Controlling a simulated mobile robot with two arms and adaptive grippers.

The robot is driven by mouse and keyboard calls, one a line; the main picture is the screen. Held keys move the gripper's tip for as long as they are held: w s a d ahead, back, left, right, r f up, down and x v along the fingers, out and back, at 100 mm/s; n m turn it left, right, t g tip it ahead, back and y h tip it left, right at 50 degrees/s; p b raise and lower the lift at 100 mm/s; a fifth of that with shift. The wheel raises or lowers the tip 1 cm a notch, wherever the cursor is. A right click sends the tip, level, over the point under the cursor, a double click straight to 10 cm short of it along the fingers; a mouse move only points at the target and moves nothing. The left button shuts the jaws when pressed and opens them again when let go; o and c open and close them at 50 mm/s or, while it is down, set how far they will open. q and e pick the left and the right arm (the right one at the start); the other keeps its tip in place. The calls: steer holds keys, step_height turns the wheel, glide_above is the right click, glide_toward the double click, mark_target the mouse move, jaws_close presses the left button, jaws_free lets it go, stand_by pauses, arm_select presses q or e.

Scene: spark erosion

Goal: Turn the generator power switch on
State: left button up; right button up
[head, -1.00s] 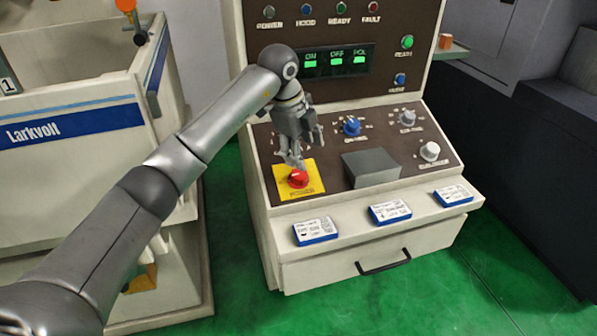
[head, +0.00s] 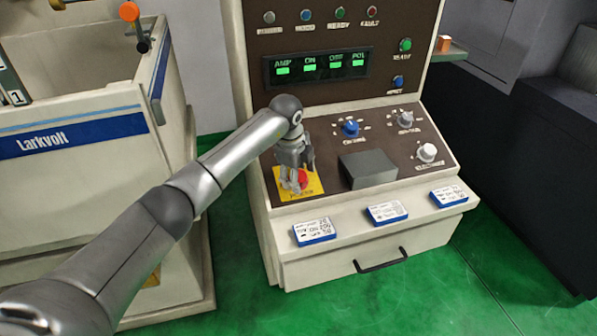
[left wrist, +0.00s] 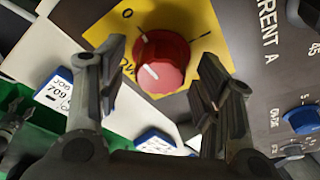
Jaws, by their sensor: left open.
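The generator power switch is a red rotary knob (head: 302,178) on a yellow plate (head: 314,186) at the lower left of the control panel. In the left wrist view the red knob (left wrist: 163,62) has a white pointer line, and an "O" mark and an "I"-like mark show on the yellow plate (left wrist: 190,12). My left gripper (head: 294,182) is at the knob in the head view and partly covers it. In the left wrist view my left gripper (left wrist: 160,75) is open, with one finger on each side of the knob and visible gaps. My right gripper is not in view.
A Larkvolt machine (head: 80,170) stands left. Green floor is clear in front.

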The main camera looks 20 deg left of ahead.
arm_select(q)
steer(key=c, duration=1)
steer(key=shift+w+f+m+g+b, duration=0.1)
steer(key=shift+m+g+b, duration=0.2)
steer(key=shift+m+b, duration=0.85)
steer(key=m+g+b, duration=0.1)
steer(key=m+b, duration=0.1)
steer(key=m, duration=0.2)
steer(key=shift+m+y, duration=0.25)
steer(key=shift+y, duration=0.15)
steer(key=m+y+b, duration=0.1)
steer(key=m+b, duration=0.1)
steer(key=m, duration=0.3)
steer(key=shift+d+g, duration=0.15)
steer(key=shift+g, duration=0.15)
steer(key=m, duration=0.2)
steer(key=m+y+b, duration=0.1)
steer(key=m, duration=0.2)
steer(key=shift+y, duration=0.3)
steer(key=shift+m, duration=0.3)
